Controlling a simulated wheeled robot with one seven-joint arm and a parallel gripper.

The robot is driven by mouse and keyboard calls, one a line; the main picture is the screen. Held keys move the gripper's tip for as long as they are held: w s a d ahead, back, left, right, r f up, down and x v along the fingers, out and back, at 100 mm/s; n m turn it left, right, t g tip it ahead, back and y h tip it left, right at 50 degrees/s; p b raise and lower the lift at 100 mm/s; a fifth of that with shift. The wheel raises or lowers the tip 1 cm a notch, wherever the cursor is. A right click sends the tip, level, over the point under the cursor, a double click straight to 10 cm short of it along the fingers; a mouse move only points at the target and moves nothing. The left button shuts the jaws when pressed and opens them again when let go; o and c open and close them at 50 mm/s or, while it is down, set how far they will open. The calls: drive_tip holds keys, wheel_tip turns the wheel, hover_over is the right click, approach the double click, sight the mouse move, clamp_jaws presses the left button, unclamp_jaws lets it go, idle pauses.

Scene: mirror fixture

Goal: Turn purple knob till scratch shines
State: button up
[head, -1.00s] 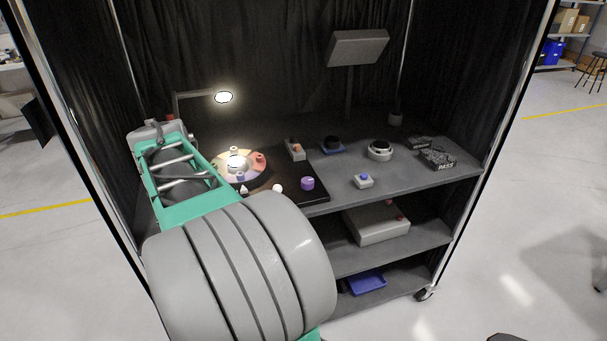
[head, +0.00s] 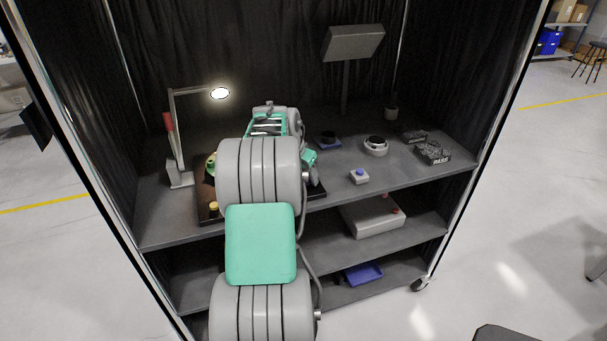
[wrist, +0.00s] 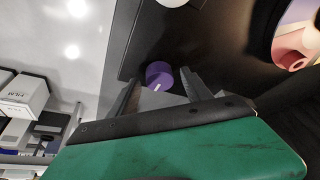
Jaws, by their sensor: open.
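The purple knob (wrist: 158,74) shows in the wrist view on the dark board (wrist: 215,45), with a short pale mark on its side. My gripper (wrist: 161,80) is open, its two dark fingers on either side of the knob in the picture. I cannot tell whether they touch it or how far above it they are. No scratch can be made out.
A lit lamp (head: 219,93) stands at the left of the bench. A grey panel on a post (head: 354,42) stands behind.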

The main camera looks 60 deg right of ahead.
drive_tip(key=shift+c, duration=0.4)
clamp_jaws()
drive_tip(key=shift+n, duration=0.3)
drive_tip(key=n+t+b, duration=0.1)
drive_tip(key=n+b, duration=0.1)
drive_tip(key=n, duration=0.1)
drive_tip(key=shift+s+t, duration=0.1)
drive_tip(key=shift+t, duration=0.2)
drive_tip(key=n+t, duration=0.1)
drive_tip(key=n, duration=0.4)
drive_tip(key=shift+s+d+r+t+y+b, duration=0.1)
drive_tip(key=shift+t+y+b, duration=0.2)
drive_tip(key=shift+t+b, duration=0.1)
drive_tip(key=n+y+p, duration=0.1)
drive_tip(key=n, duration=0.1)
drive_tip(key=n+t+p, duration=0.1)
drive_tip(key=n, duration=0.2)
drive_tip(key=shift+r+y, duration=0.1)
drive_tip(key=shift+y, duration=0.3)
drive_tip(key=shift+d+n+t+y+p, duration=0.15)
drive_tip(key=shift+n+y+p, duration=0.35)
drive_tip(key=shift+n, duration=0.55)
drive_tip(key=shift+a+n+t+y+p, duration=0.1)
drive_tip(key=shift+n+t+y+p, duration=0.15)
drive_tip(key=shift+n+p, duration=0.65)
drive_tip(key=shift+n, duration=0.35)
